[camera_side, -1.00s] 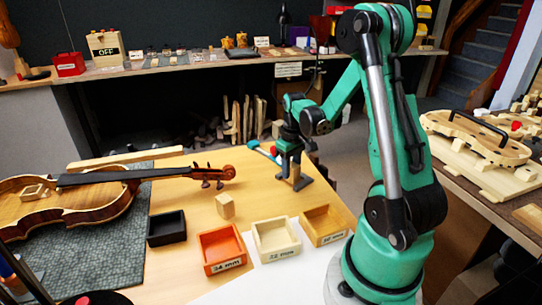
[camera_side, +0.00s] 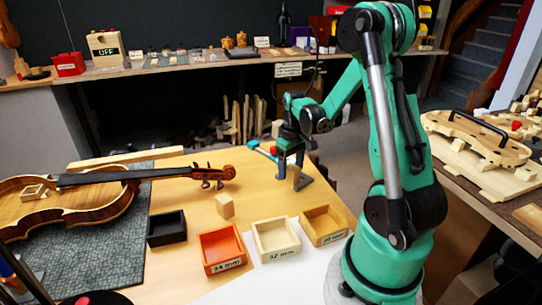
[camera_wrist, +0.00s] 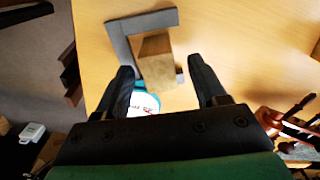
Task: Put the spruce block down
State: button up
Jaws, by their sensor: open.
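A pale wooden block, likely the spruce block (camera_wrist: 155,47), stands at a grey L-shaped piece (camera_wrist: 118,38) in the wrist view. In the side view the block (camera_side: 296,173) shows just below my gripper (camera_side: 290,156), at the table's far right part. My gripper (camera_wrist: 160,64) is open, with one finger on either side of the block and a gap to each. The block's underside is hidden. A second small pale block (camera_side: 225,207) stands on the table nearer the violin.
A black tray (camera_side: 166,228), an orange tray (camera_side: 222,248), and two pale wooden trays (camera_side: 276,239) (camera_side: 323,226) stand along the near side. A violin (camera_side: 75,195) lies on a grey mat at left. A teal object (camera_side: 262,150) lies beside my gripper.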

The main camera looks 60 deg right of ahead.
aim_at(291, 166)
notch_tip(291, 166, up, 11)
jog(key=w+a+n+t, duration=0.2)
jog(key=a+n+t, duration=0.2)
jog(key=a, duration=1.8)
jog(key=t, duration=0.3)
jog(key=shift+w+r, duration=0.15)
jog(key=shift+r, duration=0.15)
